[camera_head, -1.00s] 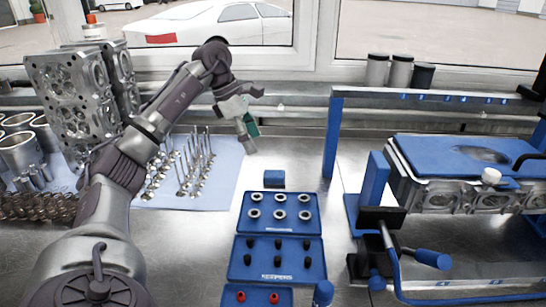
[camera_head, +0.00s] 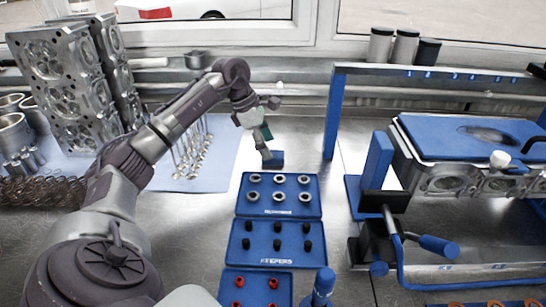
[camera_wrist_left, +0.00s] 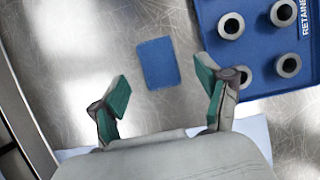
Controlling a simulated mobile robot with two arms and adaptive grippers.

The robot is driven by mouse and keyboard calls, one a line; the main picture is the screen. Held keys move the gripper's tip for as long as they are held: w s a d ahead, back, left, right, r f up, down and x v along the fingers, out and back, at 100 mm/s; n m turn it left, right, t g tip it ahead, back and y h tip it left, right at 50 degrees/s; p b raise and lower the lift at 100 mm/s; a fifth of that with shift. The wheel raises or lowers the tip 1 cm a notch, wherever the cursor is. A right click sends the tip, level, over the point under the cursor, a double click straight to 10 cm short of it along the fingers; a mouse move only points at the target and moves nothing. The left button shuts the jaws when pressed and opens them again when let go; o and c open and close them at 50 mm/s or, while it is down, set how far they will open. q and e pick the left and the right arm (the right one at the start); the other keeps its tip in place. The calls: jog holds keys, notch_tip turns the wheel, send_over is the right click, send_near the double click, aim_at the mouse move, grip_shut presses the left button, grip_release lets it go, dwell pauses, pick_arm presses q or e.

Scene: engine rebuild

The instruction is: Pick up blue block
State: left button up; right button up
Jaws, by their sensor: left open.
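The blue block (camera_head: 277,159) lies on the metal bench just behind the blue retainer tray. In the head view my left gripper (camera_head: 268,146) is above and beside it, hiding its left part. In the left wrist view the block (camera_wrist_left: 159,63) lies flat on the metal, ahead of my left gripper (camera_wrist_left: 164,95). The green-padded fingers are spread wide, one on each side of the block's line, with nothing between them. The fingers do not touch the block. My right gripper is not in view.
The blue tray with grey rings (camera_head: 243,182) sits close to the block, with the keepers tray (camera_head: 233,250) in front. Valves (camera_head: 190,155) stand on a light blue mat at left. A blue press frame (camera_head: 334,115) and engine head (camera_head: 450,178) are at right.

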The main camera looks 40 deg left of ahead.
aim_at(278, 159)
pick_arm(q)
jog(key=x, duration=0.2)
jog(key=shift+w+d+f, duration=0.1)
jog(key=shift+w+f, duration=0.05)
jog(key=shift+f, duration=0.45)
jog(key=shift+c, duration=0.5)
jog(key=c, duration=0.9)
jog(key=shift+c, duration=0.2)
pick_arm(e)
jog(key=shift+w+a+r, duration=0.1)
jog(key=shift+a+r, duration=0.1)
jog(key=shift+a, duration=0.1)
pick_arm(q)
jog(key=shift+r, duration=0.1)
